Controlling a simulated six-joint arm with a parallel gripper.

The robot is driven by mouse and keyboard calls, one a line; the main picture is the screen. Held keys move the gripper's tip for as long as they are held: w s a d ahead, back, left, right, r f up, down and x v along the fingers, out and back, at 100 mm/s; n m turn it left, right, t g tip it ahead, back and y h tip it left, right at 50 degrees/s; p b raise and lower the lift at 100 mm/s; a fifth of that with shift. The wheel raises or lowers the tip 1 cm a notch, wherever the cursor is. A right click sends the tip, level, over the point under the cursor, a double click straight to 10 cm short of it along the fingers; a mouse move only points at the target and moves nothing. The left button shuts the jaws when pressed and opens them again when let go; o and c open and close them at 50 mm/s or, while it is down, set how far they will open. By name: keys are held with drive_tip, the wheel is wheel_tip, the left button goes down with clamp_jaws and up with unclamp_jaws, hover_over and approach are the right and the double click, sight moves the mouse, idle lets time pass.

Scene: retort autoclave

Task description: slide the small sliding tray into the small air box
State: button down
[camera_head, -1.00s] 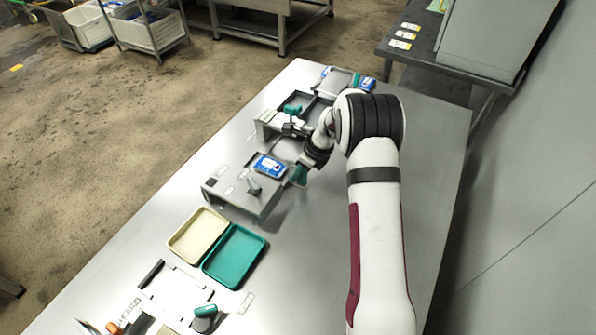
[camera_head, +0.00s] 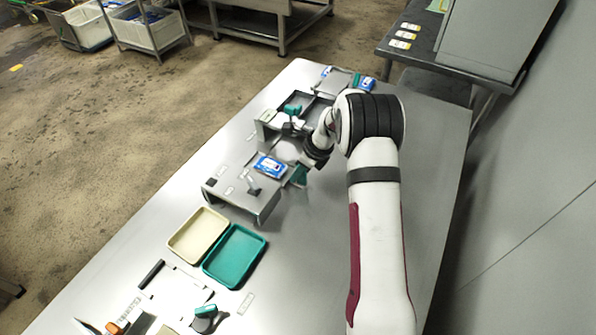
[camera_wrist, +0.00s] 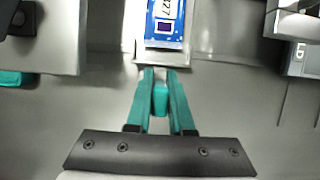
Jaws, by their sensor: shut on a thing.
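My gripper (camera_wrist: 160,82) is shut on a teal handle (camera_wrist: 160,98) at the near end of the small sliding tray (camera_wrist: 163,61). The grey tray carries a blue and white packet (camera_wrist: 163,25), which also shows in the head view (camera_head: 270,166). In the head view my gripper (camera_head: 299,175) is at the right side of the grey box (camera_head: 240,200), which looks like the small air box. The packet lies by the box's upper right edge. I cannot tell how far the tray is inside the box.
A dark lever (camera_head: 252,188) stands on the box. A second grey station (camera_head: 283,118) with a teal part is just behind it. A cream tray (camera_head: 198,235) and a teal tray (camera_head: 235,256) lie in front. The tabletop right of the teal tray is clear.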

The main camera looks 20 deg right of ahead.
drive_tip(key=s+a, duration=0.3)
drive_tip(key=c, duration=0.8)
unclamp_jaws()
drive_tip(key=shift+r, duration=0.1)
drive_tip(key=v, duration=1.5)
drive_tip(key=shift+r, duration=0.35)
